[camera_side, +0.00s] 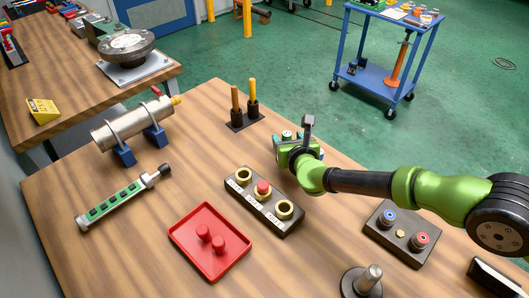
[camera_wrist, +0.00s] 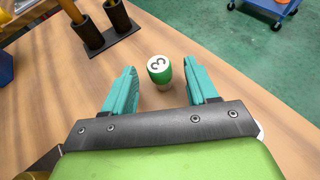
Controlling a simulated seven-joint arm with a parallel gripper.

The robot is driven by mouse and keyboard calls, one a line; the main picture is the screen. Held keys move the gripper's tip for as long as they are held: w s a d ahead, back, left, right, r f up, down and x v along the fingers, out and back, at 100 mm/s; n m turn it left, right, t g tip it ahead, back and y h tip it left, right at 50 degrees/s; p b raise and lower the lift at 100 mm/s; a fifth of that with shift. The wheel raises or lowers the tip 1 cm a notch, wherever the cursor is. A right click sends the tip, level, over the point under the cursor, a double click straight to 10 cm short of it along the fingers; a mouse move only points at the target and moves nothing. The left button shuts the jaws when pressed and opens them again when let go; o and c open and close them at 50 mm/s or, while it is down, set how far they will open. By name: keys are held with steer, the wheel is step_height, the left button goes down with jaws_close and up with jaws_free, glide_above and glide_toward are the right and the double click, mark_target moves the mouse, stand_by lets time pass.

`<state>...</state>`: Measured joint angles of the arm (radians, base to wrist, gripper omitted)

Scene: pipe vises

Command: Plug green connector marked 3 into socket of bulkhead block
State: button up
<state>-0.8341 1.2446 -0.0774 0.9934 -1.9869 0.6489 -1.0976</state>
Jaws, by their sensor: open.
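The green connector (camera_wrist: 159,70) stands upright on the wooden table, its white top marked 3 facing up in the wrist view. In the side view its top (camera_side: 287,134) shows at my gripper. My gripper (camera_wrist: 160,80) is open, with one teal finger on each side of the connector and a gap to both. A dark block (camera_side: 264,202) with two brass-ringed openings, a red piece between them and white labels lies nearer the camera in the side view. Another dark block (camera_side: 401,234) carries a blue and a red connector with a small brass part between. I cannot tell which is the bulkhead block.
A red tray (camera_side: 210,242) with two red pieces, a green-striped tool (camera_side: 124,197), a metal cylinder on blue supports (camera_side: 131,127) and a round-based metal post (camera_side: 362,282) are also on the table.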

jaws_close()
stand_by(0.3)
steer(key=shift+r, duration=0.1)
step_height(320, 180, up, 9)
steer(key=s+d+r+m+h, duration=0.1)
steer(key=s+d+r, duration=0.4)
steer(key=d, duration=0.9)
steer(key=s+d+r+m+h, duration=0.2)
steer(key=s+d+r, duration=0.3)
steer(key=d+r, duration=0.4)
steer(key=s+d+r+m+h, duration=0.2)
steer(key=s+d+r, duration=0.3)
steer(key=d, duration=1.5)
steer(key=shift+d+r+g+h, duration=0.3)
steer(key=shift+r+h, duration=0.4)
steer(key=shift+r, duration=0.25)
